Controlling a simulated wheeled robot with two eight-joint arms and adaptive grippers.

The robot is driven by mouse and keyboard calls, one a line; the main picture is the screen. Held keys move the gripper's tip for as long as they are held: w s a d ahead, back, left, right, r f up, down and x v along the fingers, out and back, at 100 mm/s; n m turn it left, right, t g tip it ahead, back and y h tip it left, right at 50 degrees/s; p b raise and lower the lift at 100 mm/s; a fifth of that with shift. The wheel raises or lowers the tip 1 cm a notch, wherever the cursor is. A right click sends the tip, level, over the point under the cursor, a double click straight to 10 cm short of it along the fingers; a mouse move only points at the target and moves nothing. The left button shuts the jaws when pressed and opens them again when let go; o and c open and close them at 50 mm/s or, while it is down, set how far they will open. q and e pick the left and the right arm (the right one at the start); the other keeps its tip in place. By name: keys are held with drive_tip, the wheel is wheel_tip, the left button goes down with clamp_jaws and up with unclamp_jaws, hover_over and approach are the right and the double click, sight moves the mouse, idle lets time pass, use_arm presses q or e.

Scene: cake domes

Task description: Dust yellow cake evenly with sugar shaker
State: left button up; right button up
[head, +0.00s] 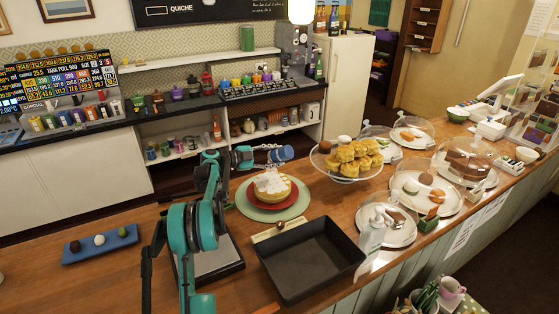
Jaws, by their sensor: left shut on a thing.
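The yellow cake (284,194) sits on a red plate (300,203) on a round green mat (249,209). Its top is mostly covered in white, with pale lumps or specks around the middle. My left gripper (263,155), on the teal arm, is above and behind the cake. It is shut on a blue-ended sugar shaker (281,154) lying about sideways in the air, apart from the cake. The gripper's fingers partly hide the shaker. My right gripper is not in view.
A black tray (310,262) lies in front of the cake.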

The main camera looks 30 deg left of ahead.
use_arm(q)
drive_tip(key=shift+w+a, duration=0.2)
drive_tip(key=shift+a, duration=0.05)
drive_tip(key=shift+w+d, duration=0.3)
drive_tip(key=shift+d, duration=0.4)
drive_tip(key=shift+w+d, duration=0.3)
drive_tip(key=shift+d, duration=0.4)
drive_tip(key=shift+w+d, duration=0.3)
drive_tip(key=shift+d, duration=0.4)
drive_tip(key=s+d+b, duration=0.1)
drive_tip(key=s+d, duration=0.2)
drive_tip(key=d, duration=0.3)
drive_tip(key=shift+s, duration=0.35)
drive_tip(key=shift+a, duration=0.1)
wheel_tip(320, 180, up, 4)
drive_tip(key=m+g+y+p, duration=0.1)
drive_tip(key=m+y+p, duration=0.3)
drive_tip(key=p, duration=0.4)
drive_tip(key=m+g+y+p, duration=0.1)
drive_tip(key=m+y+p, duration=0.3)
drive_tip(key=p, duration=0.4)
drive_tip(key=shift+g+y+p, duration=0.35)
drive_tip(key=shift+g+y, duration=0.05)
drive_tip(key=shift+f, duration=0.1)
